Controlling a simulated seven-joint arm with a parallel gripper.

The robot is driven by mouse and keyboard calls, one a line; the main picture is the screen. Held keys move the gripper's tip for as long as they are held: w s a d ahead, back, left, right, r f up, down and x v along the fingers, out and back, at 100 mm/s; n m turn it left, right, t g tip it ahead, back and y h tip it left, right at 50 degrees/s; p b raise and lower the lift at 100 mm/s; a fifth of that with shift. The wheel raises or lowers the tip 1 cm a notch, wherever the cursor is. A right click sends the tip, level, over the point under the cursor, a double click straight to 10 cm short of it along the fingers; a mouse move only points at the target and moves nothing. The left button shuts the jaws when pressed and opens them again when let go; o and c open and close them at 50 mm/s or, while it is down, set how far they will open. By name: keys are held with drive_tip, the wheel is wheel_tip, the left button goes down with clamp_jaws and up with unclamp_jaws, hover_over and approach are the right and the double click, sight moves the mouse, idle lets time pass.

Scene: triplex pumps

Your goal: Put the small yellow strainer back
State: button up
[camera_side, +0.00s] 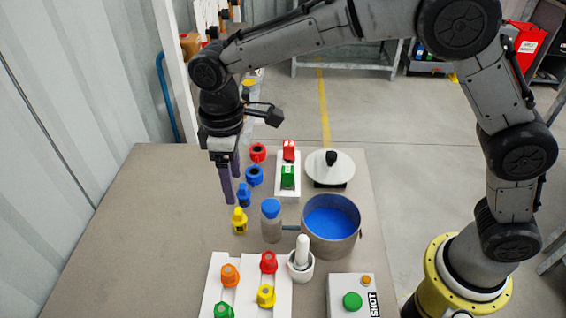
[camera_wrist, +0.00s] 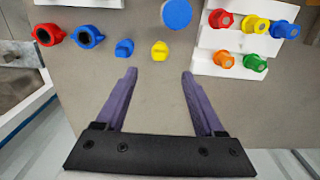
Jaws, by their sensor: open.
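A small yellow piece (camera_side: 239,220), which looks like the small yellow strainer, stands loose on the table beside a blue-capped bottle. It also shows in the wrist view (camera_wrist: 160,51), just beyond and between my fingertips. My gripper (camera_side: 231,185) is open and empty above the table, pointing down, behind and a little left of the yellow piece. In the wrist view its two purple fingers (camera_wrist: 159,75) are wide apart with bare table between them. Another yellow piece (camera_side: 266,295) sits on a white rack (camera_side: 247,272) at the front; it is larger and knob-like.
A small blue piece (camera_side: 244,194), a blue ring (camera_side: 254,175) and a red ring (camera_side: 258,152) line up behind the yellow piece. The bottle (camera_side: 271,222), blue-filled pot (camera_side: 331,225), mortar (camera_side: 301,262) and button box (camera_side: 353,296) stand to the right. The table's left side is clear.

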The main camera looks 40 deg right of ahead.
drive_tip(key=s+d+r+m+t, duration=0.1)
drive_tip(key=s+d+r+m, duration=0.1)
drive_tip(key=s+d+r, duration=0.45)
drive_tip(key=s+d+r+m+t, duration=0.15)
drive_tip(key=d+r, duration=0.25)
drive_tip(key=d, duration=0.5)
drive_tip(key=s+d+f+m+t, duration=0.1)
drive_tip(key=s+d+m, duration=0.1)
drive_tip(key=s+d, duration=0.3)
drive_tip(key=s+d+f+m+t, duration=0.1)
drive_tip(key=s+d, duration=0.4)
drive_tip(key=s, duration=0.6)
drive_tip(key=shift+f+m+t, duration=0.25)
drive_tip(key=shift+m+t, duration=0.3)
drive_tip(key=shift+m, duration=0.7)
